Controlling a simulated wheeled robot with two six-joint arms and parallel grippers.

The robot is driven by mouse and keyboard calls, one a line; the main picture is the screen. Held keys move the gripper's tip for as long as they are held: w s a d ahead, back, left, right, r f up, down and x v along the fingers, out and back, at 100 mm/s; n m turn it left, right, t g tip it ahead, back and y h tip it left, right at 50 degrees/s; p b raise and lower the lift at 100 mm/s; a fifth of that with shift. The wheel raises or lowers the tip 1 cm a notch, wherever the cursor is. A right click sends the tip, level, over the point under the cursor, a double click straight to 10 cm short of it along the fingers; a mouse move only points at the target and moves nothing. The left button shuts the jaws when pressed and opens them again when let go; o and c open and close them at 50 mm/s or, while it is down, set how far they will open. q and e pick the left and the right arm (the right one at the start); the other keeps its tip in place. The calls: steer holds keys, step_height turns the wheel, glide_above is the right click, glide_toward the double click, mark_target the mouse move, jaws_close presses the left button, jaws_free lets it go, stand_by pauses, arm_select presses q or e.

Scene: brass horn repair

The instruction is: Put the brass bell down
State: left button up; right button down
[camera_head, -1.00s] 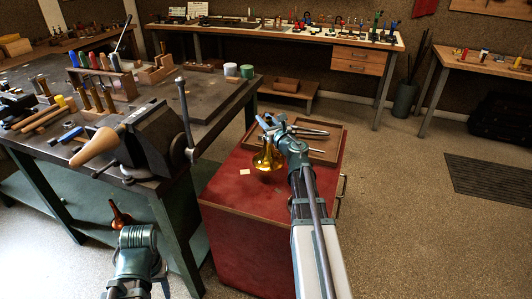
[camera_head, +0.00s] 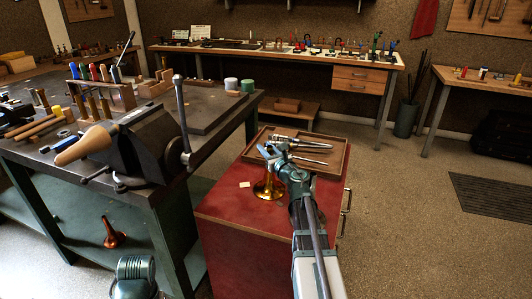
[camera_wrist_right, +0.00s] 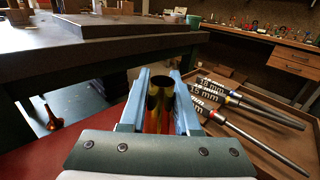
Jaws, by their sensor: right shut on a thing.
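The brass bell (camera_head: 268,187) is upright, flared end down, at the red cabinet top (camera_head: 225,205). Its rim looks to be on or very close to the surface; I cannot tell which. My right gripper (camera_head: 267,152) is shut on the bell's narrow upper tube. In the right wrist view, the tube (camera_wrist_right: 158,108) stands between the two blue fingers (camera_wrist_right: 157,80), and the flare is mostly hidden by the gripper. Part of my left arm shows at the bottom left of the head view, but its jaws do not.
A wooden tray (camera_head: 325,160) with several steel mandrels lies right behind the bell. A small pale card (camera_head: 244,184) is to its left. The workbench with a vise (camera_head: 155,150) stands left. A copper-coloured bell (camera_head: 114,234) sits on the green shelf. The cabinet's front top is clear.

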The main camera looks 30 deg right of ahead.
mark_target(271, 154)
steer(key=c, duration=1.1)
jaws_free()
steer(key=shift+f, duration=0.1)
steer(key=o, duration=0.5)
steer(key=s, duration=0.7)
steer(key=shift+s+a+r, duration=0.2)
steer(key=shift+s+a, duration=0.1)
